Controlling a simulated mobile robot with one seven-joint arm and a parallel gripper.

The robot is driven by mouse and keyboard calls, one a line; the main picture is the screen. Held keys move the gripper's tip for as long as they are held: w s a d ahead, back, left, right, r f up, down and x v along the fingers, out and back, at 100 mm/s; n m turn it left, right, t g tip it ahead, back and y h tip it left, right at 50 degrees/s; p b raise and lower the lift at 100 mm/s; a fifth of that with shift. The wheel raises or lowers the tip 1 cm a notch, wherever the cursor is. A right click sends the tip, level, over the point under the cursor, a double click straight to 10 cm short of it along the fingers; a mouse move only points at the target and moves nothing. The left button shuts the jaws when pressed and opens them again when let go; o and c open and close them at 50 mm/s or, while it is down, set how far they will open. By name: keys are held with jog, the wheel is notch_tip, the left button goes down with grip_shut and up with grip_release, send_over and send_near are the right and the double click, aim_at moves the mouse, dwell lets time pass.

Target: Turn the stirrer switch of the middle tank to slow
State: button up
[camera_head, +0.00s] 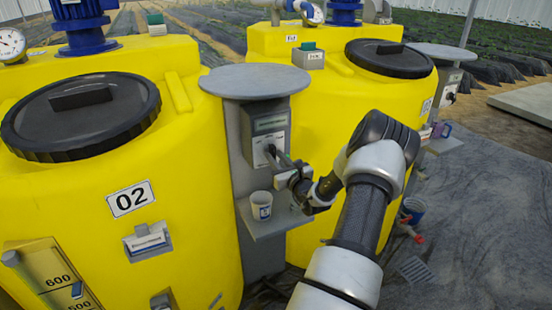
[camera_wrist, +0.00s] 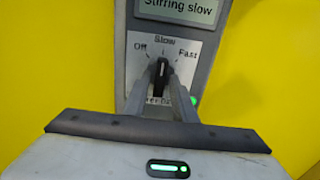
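The stirrer switch box (camera_head: 268,128) is a grey panel on a post between two yellow tanks. In the wrist view its dial plate (camera_wrist: 205,50) reads Off, Slow and Fast, and the black switch knob (camera_wrist: 162,68) points up at Slow. The display (camera_wrist: 178,9) above reads "Stirring slow". A green light (camera_wrist: 193,100) glows at the lower right. My gripper (camera_wrist: 164,84) has its two fingers on either side of the knob, seemingly touching it. In the head view my gripper (camera_head: 277,158) reaches the panel from the right. The yellow tank (camera_head: 190,190) at left is labelled 02.
A white cup (camera_head: 261,205) stands on the small shelf (camera_head: 275,226) just below my gripper. A round grey cover (camera_head: 255,81) overhangs the box. Another yellow tank (camera_head: 330,110) stands right behind my arm. Open grey floor (camera_head: 480,220) lies to the right.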

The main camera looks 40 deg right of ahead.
jog(key=shift+o, duration=0.4)
jog(key=v, duration=1.7)
jog(key=shift+s, duration=0.2)
